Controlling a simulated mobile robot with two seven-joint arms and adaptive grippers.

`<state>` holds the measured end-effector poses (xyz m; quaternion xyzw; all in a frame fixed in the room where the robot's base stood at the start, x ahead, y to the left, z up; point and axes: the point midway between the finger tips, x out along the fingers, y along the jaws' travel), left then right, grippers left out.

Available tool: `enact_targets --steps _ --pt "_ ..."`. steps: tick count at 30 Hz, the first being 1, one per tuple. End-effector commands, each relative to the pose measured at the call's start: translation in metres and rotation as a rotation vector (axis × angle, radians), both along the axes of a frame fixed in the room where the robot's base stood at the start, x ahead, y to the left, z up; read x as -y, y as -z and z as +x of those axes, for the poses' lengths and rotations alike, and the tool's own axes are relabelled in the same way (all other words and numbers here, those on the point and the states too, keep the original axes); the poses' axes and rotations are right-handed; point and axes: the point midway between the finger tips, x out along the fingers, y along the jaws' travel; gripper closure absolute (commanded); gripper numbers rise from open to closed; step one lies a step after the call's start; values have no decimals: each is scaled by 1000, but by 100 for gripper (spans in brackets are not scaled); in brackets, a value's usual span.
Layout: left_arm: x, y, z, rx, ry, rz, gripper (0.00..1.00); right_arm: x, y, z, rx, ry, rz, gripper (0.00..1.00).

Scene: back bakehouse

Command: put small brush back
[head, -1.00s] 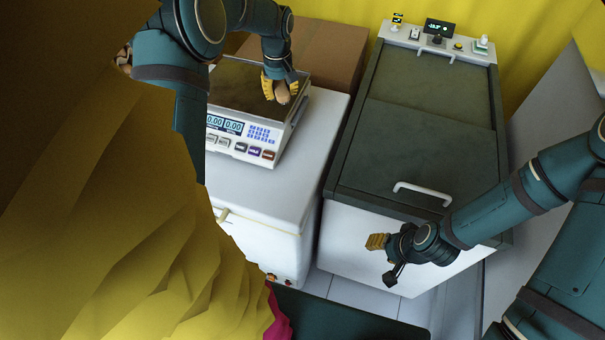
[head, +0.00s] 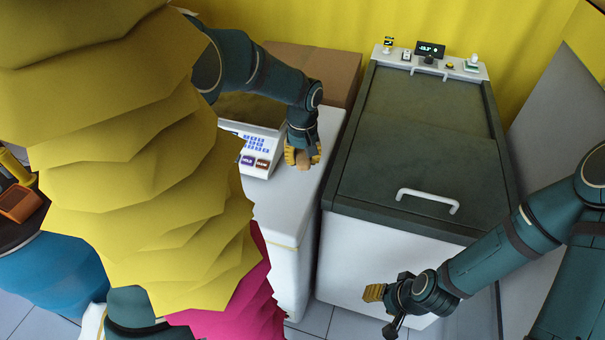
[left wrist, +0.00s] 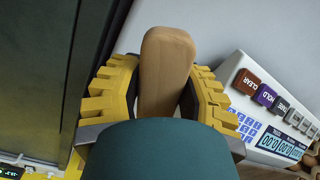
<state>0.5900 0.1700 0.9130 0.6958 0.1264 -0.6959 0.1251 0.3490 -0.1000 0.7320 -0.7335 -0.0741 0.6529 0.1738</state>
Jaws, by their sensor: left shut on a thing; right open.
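My left gripper (head: 303,154) is shut on a tan wooden piece, seemingly the small brush's handle (left wrist: 166,62). It holds the piece above the white cabinet top (head: 285,200), just right of the scale (head: 255,142). In the left wrist view the rounded wooden end sticks out between the yellow fingers. No bristles show; the rest of the piece is hidden by the gripper. My right gripper (head: 374,293) is open and empty, in front of the chest with the dark lid.
The dark-lidded chest (head: 430,150) has a white handle (head: 428,200) and a control strip (head: 430,62) at its back. A brown box (head: 325,66) stands behind the scale. A large layered yellow shape (head: 120,180) blocks the left side, with pink (head: 240,300) below it.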

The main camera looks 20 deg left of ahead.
Motion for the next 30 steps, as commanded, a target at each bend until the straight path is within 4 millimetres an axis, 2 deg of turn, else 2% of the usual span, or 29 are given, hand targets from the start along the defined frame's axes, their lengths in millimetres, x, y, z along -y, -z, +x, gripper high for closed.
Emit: enact_targets --steps 5,9,12,24,25,27,30 --pt "0 18 0 -2 -1 -1 99 0 4 1 2 1 0 53" --pt "0 41 -1 -3 -1 0 99 0 10 2 5 2 -1 53" --pt "0 52 0 -1 0 0 99 0 12 2 6 2 -1 53" --pt "0 57 0 0 0 -1 99 0 14 3 7 2 -1 53" --pt "0 57 0 0 -1 -1 59 0 14 3 7 2 -1 53" --pt "0 56 0 0 -1 -1 35 0 14 3 7 2 -1 53" --pt "0 56 0 0 -1 -1 34 1 14 3 7 2 -1 53"
